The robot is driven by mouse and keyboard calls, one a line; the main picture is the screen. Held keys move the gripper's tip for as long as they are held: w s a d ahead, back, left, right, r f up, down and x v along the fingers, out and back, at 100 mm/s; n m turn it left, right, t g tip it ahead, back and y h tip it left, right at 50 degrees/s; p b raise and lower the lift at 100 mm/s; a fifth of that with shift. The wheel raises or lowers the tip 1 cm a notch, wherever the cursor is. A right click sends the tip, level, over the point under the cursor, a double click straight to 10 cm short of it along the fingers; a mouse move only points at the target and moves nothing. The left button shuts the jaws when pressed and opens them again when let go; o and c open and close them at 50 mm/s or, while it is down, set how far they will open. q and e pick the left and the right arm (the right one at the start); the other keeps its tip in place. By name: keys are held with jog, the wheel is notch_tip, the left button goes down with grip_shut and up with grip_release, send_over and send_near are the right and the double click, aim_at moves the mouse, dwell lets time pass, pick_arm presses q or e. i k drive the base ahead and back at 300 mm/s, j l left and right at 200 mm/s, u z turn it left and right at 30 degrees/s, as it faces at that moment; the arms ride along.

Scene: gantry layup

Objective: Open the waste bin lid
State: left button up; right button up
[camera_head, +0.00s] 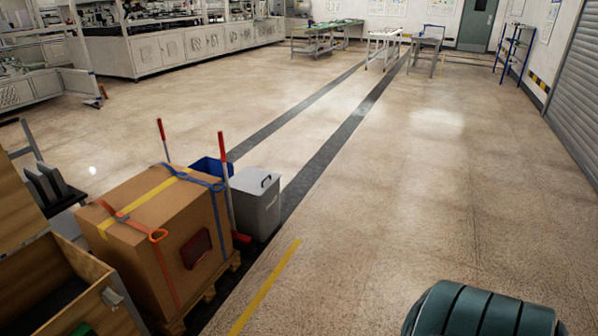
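A grey bin (258,208) with a flat lid (256,181) stands on the floor left of the picture's middle, just right of a large strapped cardboard box. Neither of my grippers is in view.
The cardboard box (150,250) stands on a wooden pallet, with red-handled poles and a blue bucket (210,168) beside it. An open wooden crate (105,318) is at lower left. A dark teal ribbed object (480,312) is at lower right. The floor between is clear.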

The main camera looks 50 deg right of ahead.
aim_at(252, 181)
jog(key=z, duration=1.25)
jog(key=i+z, duration=0.1)
jog(key=i, duration=0.35)
